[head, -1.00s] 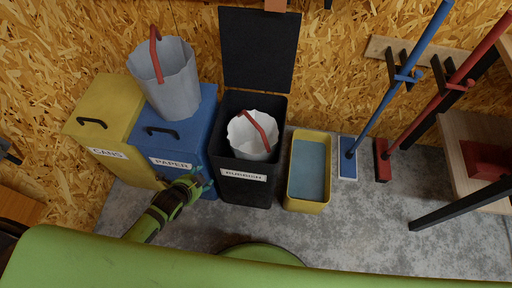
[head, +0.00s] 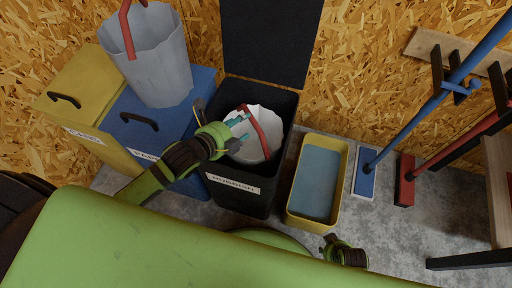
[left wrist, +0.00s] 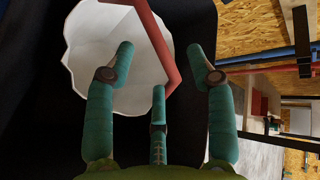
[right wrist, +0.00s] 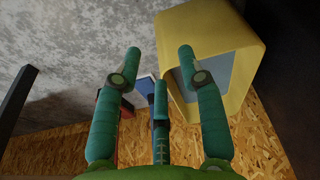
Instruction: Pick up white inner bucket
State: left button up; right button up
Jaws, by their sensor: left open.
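The white inner bucket (head: 272,122) with its red handle (head: 258,132) sits inside the black RUBBISH bin (head: 240,190), whose lid stands open behind. My left gripper (head: 241,128) is open over the bucket's left part, beside the red handle. In the left wrist view the white bucket (left wrist: 90,45) lies ahead of the spread fingers, and the red handle (left wrist: 152,40) runs down between them. I cannot tell whether any finger touches it. My right gripper (right wrist: 158,58) is open and empty near the yellow tub, low in the head view.
A grey bucket with a red handle (head: 160,65) stands on the blue PAPER bin (head: 190,130), left of the black bin. A yellow CANS bin (head: 85,85) is further left. The yellow tub (head: 336,190) stands right; blue (head: 364,183) and red (head: 404,180) brooms lean beyond it.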

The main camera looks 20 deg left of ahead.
aim_at(251, 121)
pick_arm(q)
jog(key=x, duration=0.2)
jog(key=b+x, duration=0.1)
jog(key=x, duration=0.1)
jog(key=b+x, duration=0.1)
jog(key=x, duration=0.1)
jog(key=shift+d+f, duration=0.15)
jog(key=shift+f, duration=0.5)
jog(key=shift+w+d+f, duration=0.1)
jog(key=shift+w+f, duration=0.05)
jog(key=shift+w, duration=0.2)
pick_arm(e)
jog(key=r, duration=0.1)
jog(key=w+r, duration=0.1)
jog(key=r, duration=0.1)
jog(key=w+r, duration=0.1)
jog(key=r, duration=0.1)
jog(key=shift+w+a+r, duration=0.2)
jog(key=shift+w, duration=0.05)
pick_arm(q)
grip_shut()
